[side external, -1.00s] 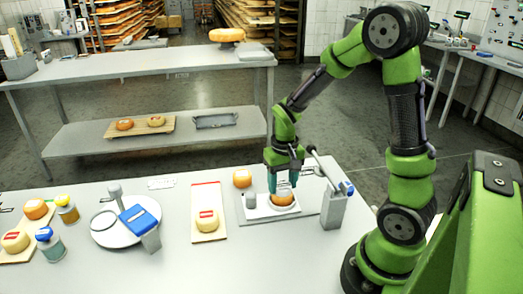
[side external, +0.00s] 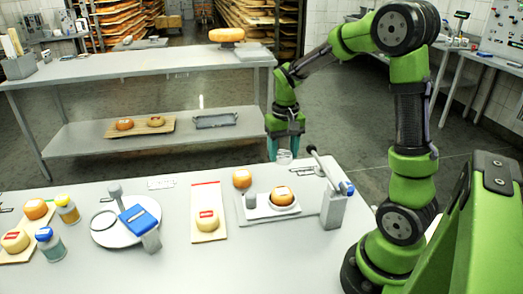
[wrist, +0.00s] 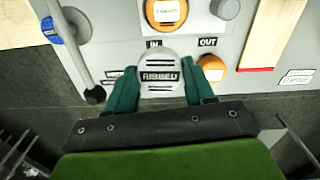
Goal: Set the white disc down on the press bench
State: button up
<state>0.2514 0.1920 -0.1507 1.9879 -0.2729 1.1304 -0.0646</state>
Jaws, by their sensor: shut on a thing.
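The white disc (wrist: 160,88), labelled RIBBED, is between the two green fingers of my gripper (wrist: 166,76) in the wrist view. In the side view the disc (side external: 284,158) hangs below my gripper (side external: 284,149), which is shut on it above the back of the press area. The press bench appears to be the grey plate (side external: 311,197) with a lever press (side external: 333,203) at its right.
Another orange cheese (side external: 242,179) stands behind the tray, beside the OUT label in the wrist view. A red-ended board (side external: 203,233) with a yellow cheese lies left.

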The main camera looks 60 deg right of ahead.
send_over(275, 179)
notch_tip(275, 179, down, 3)
jog(key=shift+n, duration=0.4)
notch_tip(275, 179, down, 9)
jog(key=shift+a+f, duration=0.15)
jog(key=shift+f, duration=0.1)
jog(key=o, duration=1)
